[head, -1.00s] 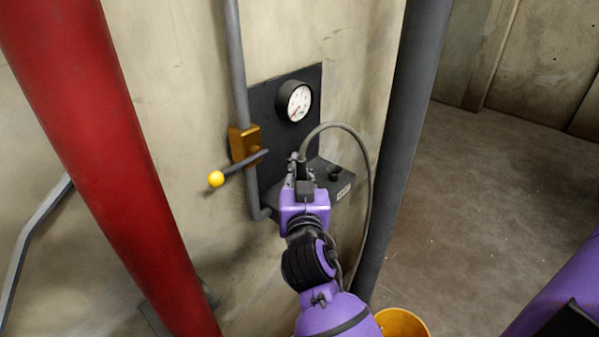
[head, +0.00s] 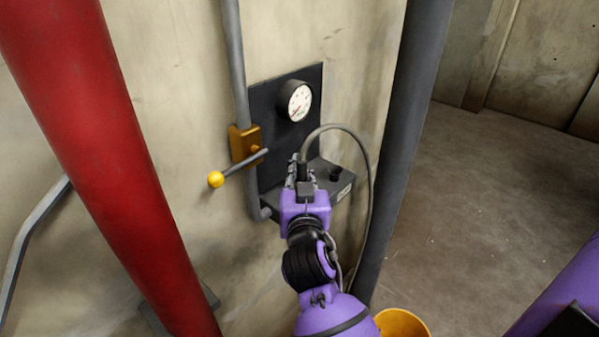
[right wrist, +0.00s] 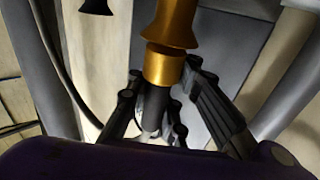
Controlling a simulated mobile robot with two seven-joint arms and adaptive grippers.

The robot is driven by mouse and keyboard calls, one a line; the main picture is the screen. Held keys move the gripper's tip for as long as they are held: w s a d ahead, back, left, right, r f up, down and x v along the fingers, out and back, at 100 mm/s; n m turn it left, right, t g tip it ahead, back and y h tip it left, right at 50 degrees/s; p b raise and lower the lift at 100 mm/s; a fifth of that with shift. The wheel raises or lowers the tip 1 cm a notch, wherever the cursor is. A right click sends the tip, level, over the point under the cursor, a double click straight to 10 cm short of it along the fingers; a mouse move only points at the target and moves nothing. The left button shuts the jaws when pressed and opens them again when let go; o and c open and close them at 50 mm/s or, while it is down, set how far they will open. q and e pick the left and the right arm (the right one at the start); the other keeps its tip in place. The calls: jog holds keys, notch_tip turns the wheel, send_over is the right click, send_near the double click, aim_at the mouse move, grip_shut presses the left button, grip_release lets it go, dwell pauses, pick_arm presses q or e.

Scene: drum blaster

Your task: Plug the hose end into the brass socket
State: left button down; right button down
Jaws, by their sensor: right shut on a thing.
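My right gripper (head: 302,172) is at the small dark shelf on the wall panel. It is shut on the hose end, whose brass collar (right wrist: 163,68) shows in the right wrist view above its dark sleeve (right wrist: 153,108), between the fingers. The flared brass socket (right wrist: 172,25) is right above the collar in that view, roughly in line and very close. I cannot tell whether the tip is inside its mouth. In the head view my gripper hides the socket. The grey hose (head: 362,150) loops up from my gripper and down to the right. My left gripper is not in view.
A gauge (head: 299,101) is on the dark panel, left of it a brass valve (head: 243,145) with a yellow-knobbed lever (head: 216,179). A black fitting (head: 335,174) stands beside my gripper. A red pipe (head: 105,150) and a dark post (head: 405,140) flank the area.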

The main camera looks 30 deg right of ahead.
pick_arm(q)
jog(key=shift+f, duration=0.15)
pick_arm(e)
jog(key=shift+f, duration=0.15)
jog(key=shift+f, duration=0.2)
jog(key=c, duration=1.9)
grip_release()
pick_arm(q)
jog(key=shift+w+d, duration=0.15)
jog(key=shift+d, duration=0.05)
pick_arm(e)
jog(key=shift+o, duration=0.2)
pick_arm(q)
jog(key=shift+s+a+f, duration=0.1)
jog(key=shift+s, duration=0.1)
